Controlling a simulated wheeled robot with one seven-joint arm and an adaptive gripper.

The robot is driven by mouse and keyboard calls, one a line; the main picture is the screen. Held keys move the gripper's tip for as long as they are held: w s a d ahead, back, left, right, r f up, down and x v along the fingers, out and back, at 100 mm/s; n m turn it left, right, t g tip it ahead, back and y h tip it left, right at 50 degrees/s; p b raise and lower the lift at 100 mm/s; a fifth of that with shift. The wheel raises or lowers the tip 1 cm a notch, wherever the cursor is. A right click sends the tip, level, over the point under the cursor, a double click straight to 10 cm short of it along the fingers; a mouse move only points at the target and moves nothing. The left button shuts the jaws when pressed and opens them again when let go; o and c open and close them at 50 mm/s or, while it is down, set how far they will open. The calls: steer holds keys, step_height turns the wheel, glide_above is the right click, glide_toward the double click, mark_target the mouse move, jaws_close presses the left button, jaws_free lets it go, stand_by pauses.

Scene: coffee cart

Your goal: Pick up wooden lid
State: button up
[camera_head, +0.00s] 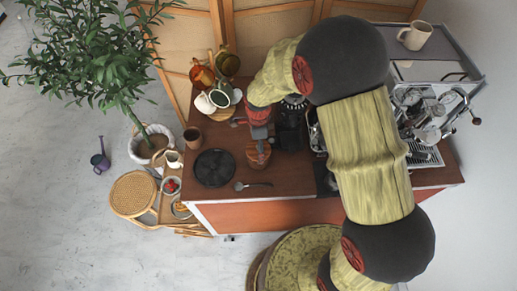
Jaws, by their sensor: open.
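A round brown wooden thing (257,157), which looks like the wooden lid, is on the dark red counter near its front edge. I cannot tell whether it sits on a container. My gripper (260,146) reaches down from behind and is at or just above its top, and covers part of it. The gripper is open. The picture is too small to tell whether the fingers touch the wood or stand around it.
A black round tray (214,167) lies left of the lid, and a spoon (253,185) in front of it. A brown cup (192,138) and a mug rack (222,92) stand behind left. The espresso machine (428,115) is at right. Black items crowd the counter behind right.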

steer(key=shift+f, duration=0.55)
steer(key=shift+c, duration=0.5)
steer(key=c, duration=1.1)
steer(key=shift+c, duration=0.3)
